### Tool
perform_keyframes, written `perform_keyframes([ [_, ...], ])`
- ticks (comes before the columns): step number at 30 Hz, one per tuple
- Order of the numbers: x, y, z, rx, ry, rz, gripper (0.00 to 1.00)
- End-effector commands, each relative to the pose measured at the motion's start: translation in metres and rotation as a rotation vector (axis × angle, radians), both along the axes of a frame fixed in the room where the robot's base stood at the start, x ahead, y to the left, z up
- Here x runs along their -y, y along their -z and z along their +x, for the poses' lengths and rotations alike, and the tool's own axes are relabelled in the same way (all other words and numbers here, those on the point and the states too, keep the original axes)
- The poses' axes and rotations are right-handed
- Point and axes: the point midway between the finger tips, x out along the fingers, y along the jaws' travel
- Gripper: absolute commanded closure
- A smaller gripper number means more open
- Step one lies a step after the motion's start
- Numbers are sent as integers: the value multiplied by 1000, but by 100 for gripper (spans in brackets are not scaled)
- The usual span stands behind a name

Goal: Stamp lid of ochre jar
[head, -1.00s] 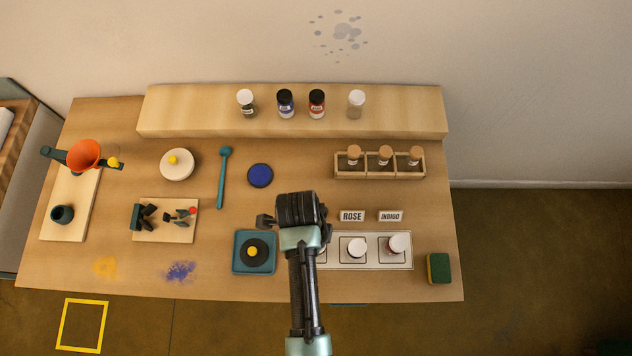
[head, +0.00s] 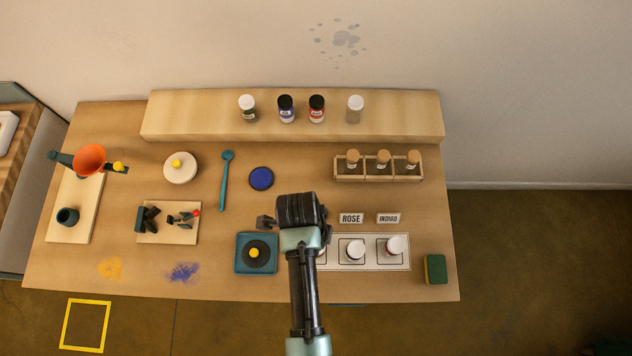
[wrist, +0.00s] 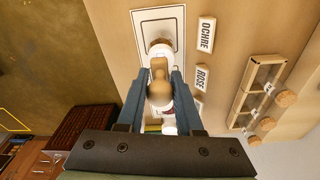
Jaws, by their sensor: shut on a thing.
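My gripper (wrist: 160,92) is shut on a wooden-handled stamp (wrist: 159,88) in the wrist view. The stamp's far end overlaps a white round lid (wrist: 158,43), apparently of the ochre jar, beside the OCHRE label (wrist: 206,34). I cannot tell whether stamp and lid touch. In the head view my gripper (head: 290,215) is seen from behind. My arm hides the stamp, the ochre jar and the OCHRE label there. Other white-lidded jars stand on the white tray (head: 375,265), including the middle one (head: 355,249) and the right one (head: 396,246).
The ROSE label (head: 351,218) and INDIGO label (head: 388,218) stand behind the tray. A wooden rack (head: 378,178) holds cork-topped vials. A teal pad (head: 242,266) with a black disc lies left of my arm, and a green sponge (head: 436,269) lies far right.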

Motion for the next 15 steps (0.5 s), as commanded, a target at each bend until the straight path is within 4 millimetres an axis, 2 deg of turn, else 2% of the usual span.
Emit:
perform_keyframes([
  [1,0,-9,0,1,0,0,100],
  [15,0,-45,1,4,0,-1,100],
])
